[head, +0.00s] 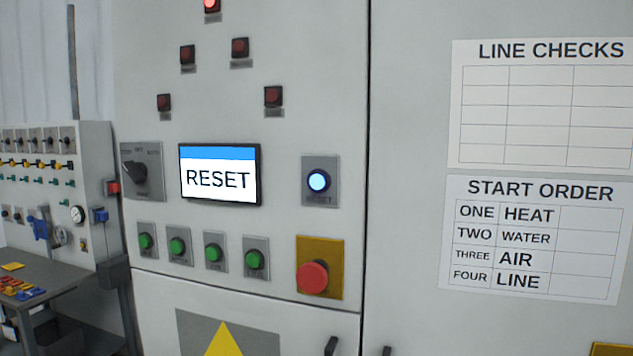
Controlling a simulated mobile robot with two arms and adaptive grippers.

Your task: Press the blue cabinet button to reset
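The blue button (319,181) sits on a grey plate on the grey cabinet front (300,130), right of the screen. It glows pale blue-white and a label below it appears to read RESET. The screen (219,175) shows RESET in black on white under a blue band. Neither of my grippers shows in the head view, and nothing covers the button.
Below the blue button is a red mushroom button (313,277) on a yellow plate. Several green buttons (214,253) line up to its left. A rotary switch (140,172) is left of the screen. A bench (60,290) stands at far left.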

